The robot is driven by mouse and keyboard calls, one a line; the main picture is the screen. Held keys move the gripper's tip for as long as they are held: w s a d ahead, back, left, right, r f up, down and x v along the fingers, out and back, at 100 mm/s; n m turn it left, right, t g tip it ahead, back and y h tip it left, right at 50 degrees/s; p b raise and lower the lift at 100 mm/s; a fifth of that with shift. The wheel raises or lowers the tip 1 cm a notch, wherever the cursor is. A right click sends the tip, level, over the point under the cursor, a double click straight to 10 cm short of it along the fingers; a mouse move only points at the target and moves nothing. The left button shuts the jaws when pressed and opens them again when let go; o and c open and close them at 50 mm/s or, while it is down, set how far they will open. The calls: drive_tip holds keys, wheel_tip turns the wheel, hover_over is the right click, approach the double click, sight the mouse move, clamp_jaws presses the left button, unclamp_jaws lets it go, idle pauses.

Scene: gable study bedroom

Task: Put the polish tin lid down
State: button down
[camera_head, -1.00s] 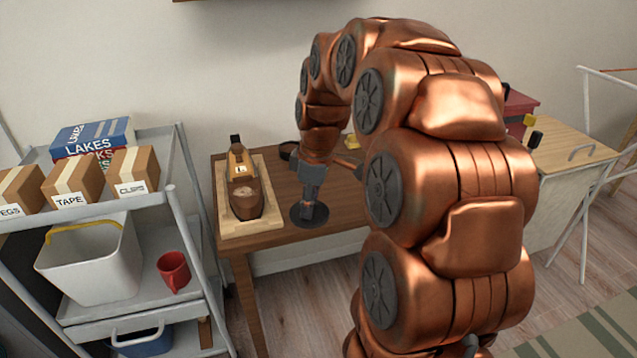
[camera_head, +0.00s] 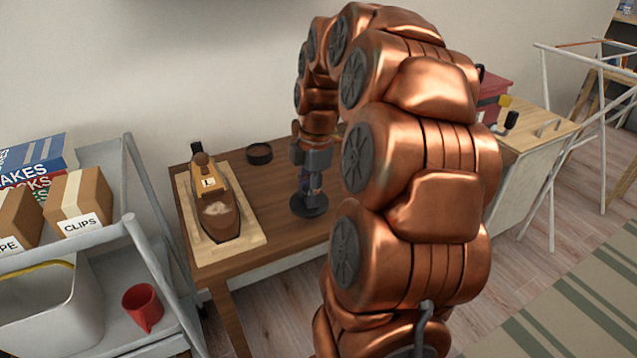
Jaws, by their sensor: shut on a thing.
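The polish tin lid (camera_head: 309,207) is a dark, flat, round disc low over the front part of the wooden table. My gripper (camera_head: 311,192) points down at it and is shut on it, at the lid's middle. I cannot tell whether the lid touches the tabletop. A dark round tin (camera_head: 259,153), open at the top, stands at the back of the table near the wall, behind and left of the lid. My arm hides the right part of the table.
A wooden shoe-like piece (camera_head: 213,205) lies on a pale board (camera_head: 253,238) at the table's left. A grey shelf cart (camera_head: 136,240) with boxes and a red mug (camera_head: 142,306) stands left. Bare tabletop (camera_head: 268,195) lies between board and lid.

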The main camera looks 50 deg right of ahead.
drive_tip(key=w+d, duration=0.1)
drive_tip(key=d, duration=0.1)
drive_tip(key=w+d, duration=0.2)
drive_tip(key=d, duration=0.1)
drive_tip(key=w+d+f, duration=0.1)
drive_tip(key=d, duration=0.2)
drive_tip(key=shift+w+b, duration=0.3)
drive_tip(key=shift+b, duration=0.05)
drive_tip(key=shift+d, duration=0.1)
drive_tip(key=shift+w+d+f, duration=0.1)
drive_tip(key=shift+f, duration=0.1)
drive_tip(key=shift+f+b, duration=0.35)
drive_tip(key=shift+f, duration=1.25)
drive_tip(key=shift+f, duration=0.1)
drive_tip(key=c, duration=0.8)
unclamp_jaws()
drive_tip(key=r, duration=0.4)
drive_tip(key=d+r+p, duration=0.1)
drive_tip(key=r, duration=0.7)
drive_tip(key=shift+s+d+r+p, duration=0.1)
drive_tip(key=shift+s+d+p, duration=0.1)
drive_tip(key=shift+p, duration=0.1)
